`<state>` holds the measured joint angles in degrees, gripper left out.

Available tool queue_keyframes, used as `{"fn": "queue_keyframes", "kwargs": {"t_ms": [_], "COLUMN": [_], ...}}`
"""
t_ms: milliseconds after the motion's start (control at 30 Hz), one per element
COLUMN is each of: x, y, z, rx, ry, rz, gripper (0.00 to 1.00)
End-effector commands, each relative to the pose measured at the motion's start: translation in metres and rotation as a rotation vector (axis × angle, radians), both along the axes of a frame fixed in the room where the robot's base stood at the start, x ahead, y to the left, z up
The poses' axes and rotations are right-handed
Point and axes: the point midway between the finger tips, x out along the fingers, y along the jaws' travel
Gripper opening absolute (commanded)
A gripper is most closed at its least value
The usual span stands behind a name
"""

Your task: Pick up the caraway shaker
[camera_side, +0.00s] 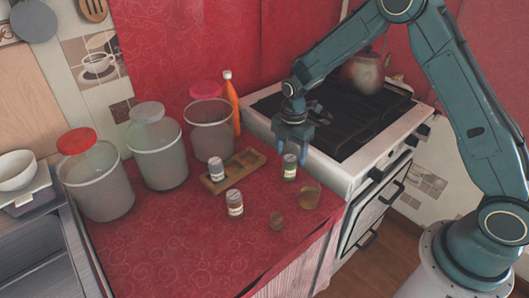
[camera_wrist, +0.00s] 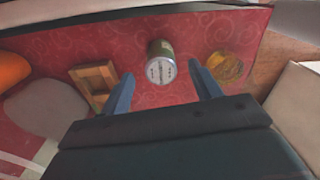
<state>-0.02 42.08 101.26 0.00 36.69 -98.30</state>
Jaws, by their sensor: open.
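A small shaker with a pale cap and greenish contents (camera_side: 289,172) stands upright on the red counter near the stove. In the wrist view its pale round top (camera_wrist: 160,70) lies between the fingers. My gripper (camera_side: 294,136) is open above this shaker, and it shows empty in the wrist view (camera_wrist: 162,72). A second shaker (camera_side: 217,170) stands in the wooden rack, and a third, brownish one (camera_side: 235,206) stands on the counter in front of it. The labels are too small to read, so I cannot tell by name which is caraway.
The wooden rack (camera_side: 249,160) has open slots. Several big canisters (camera_side: 158,155) and an orange bottle (camera_side: 232,105) stand behind. The stove (camera_side: 345,172) borders the right.

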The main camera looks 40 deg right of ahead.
Motion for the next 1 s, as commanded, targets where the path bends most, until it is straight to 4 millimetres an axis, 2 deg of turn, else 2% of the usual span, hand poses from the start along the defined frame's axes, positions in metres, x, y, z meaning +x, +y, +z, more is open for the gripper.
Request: {"fn": "queue_keyframes", "kwargs": {"t_ms": [367,800,1000], "x": [0.000,-0.001,-0.001], "y": [0.000,0.001,0.001], "z": [-0.009,-0.052,-0.057], "rx": [0.000,0.000,0.000], "ry": [0.000,0.001,-0.001], "rz": [0.000,0.000,0.000], "gripper": [0.63,0.63,0.63]}}
